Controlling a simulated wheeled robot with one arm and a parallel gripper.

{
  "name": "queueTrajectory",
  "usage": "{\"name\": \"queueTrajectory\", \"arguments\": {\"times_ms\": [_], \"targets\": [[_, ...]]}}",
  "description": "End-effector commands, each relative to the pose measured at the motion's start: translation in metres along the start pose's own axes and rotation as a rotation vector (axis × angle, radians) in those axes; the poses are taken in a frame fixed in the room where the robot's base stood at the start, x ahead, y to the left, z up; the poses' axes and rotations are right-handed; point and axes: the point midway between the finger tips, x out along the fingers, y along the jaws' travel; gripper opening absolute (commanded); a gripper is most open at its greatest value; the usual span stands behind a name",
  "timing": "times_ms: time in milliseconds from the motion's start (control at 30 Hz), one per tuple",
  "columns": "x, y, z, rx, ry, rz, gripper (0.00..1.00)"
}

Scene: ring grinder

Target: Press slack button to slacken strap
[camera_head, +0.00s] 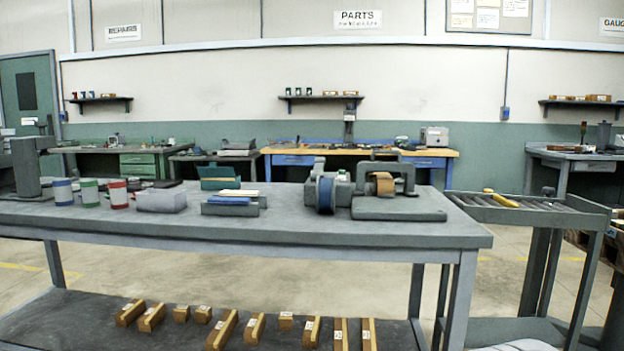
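A grey machine stands on the right part of the long grey table (280,228). Its left unit has a blue wheel or band (325,194) with grey housings around it. Its right unit is a dark arched frame (408,175) with a tan-brown roll (384,184) under it, on a flat grey base (400,209). I cannot make out a slack button or a strap's tension at this size. My gripper is not in view.
Blue, green and red-banded cans (118,194), a grey block (162,200) and trays (232,206) stand left of the machine. Yellow-brown blocks (222,329) lie on the lower shelf. A roller stand (530,212) adjoins the table's right end. The table's front strip is clear.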

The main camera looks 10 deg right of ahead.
Motion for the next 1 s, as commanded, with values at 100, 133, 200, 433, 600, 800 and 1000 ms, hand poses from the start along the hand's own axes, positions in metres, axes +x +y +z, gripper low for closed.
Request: {"name": "queueTrajectory", "arguments": {"times_ms": [100,133,200,433,600,800,1000], "targets": [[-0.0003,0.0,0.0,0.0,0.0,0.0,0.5],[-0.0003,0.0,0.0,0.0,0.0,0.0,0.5],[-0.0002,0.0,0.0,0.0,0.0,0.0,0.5],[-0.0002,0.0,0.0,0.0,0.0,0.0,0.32],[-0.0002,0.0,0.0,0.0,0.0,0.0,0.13],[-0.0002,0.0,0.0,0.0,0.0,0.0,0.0],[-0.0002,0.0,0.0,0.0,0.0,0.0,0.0]]}}
